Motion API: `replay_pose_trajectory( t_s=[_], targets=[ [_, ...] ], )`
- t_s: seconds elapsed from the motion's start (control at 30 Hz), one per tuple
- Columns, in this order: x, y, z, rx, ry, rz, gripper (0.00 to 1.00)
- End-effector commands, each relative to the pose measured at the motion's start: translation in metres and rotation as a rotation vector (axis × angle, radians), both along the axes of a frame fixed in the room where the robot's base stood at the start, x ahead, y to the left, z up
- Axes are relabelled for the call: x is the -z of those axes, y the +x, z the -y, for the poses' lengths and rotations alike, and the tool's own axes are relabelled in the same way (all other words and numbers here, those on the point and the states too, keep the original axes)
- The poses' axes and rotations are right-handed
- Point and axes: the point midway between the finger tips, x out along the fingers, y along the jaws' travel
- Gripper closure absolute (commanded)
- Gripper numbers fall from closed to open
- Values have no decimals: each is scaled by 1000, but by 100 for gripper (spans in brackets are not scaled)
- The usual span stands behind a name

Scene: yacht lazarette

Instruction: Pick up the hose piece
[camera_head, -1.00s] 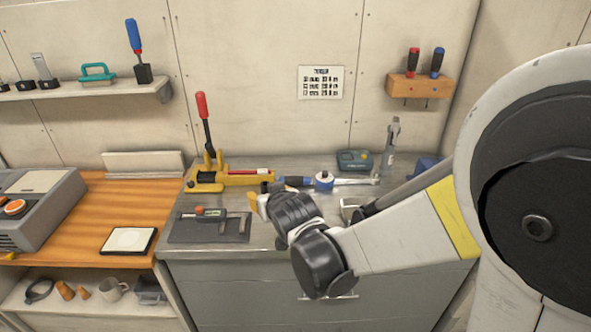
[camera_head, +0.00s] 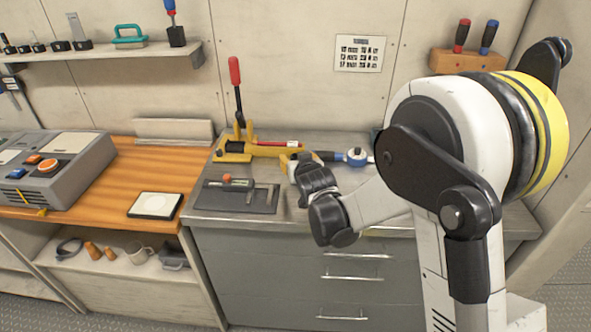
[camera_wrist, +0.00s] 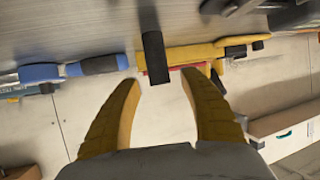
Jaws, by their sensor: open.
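A short black cylinder, which looks like the hose piece (camera_wrist: 155,57), shows in the wrist view just beyond and between my fingertips. It stands out against the grey worktop and the yellow tool behind it. My gripper (camera_wrist: 158,78) has two yellow fingers spread apart with nothing between them. Whether a fingertip touches the cylinder I cannot tell. In the head view my gripper (camera_head: 297,163) is over the grey worktop, beside the yellow lever tool. I cannot make out the hose piece there; my wrist may hide it.
The yellow lever tool (camera_head: 235,150) with its red-tipped handle stands close by at the back. A blue-and-silver wrench (camera_head: 357,157) lies to the right. A dark mat (camera_head: 262,205) with a caliper lies at the front left. The worktop (camera_head: 210,219) has a bare front edge.

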Motion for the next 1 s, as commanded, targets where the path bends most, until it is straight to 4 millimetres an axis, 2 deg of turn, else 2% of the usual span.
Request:
replay_pose_trajectory(
  t_s=[0.13, 0.4, 0.47, 0.5, 0.57, 1.0],
  targets=[
    [8, 15, -3, 0, 1, 0, 49],
    [7, 17, -4, 0, 1, 0, 50],
    [7, 17, -4, 0, 1, 0, 68],
    [7, 17, -4, 0, 1, 0, 81],
    [7, 17, -4, 0, 1, 0, 97],
    [3, 17, -4, 0, 1, 0, 97]
  ],
)
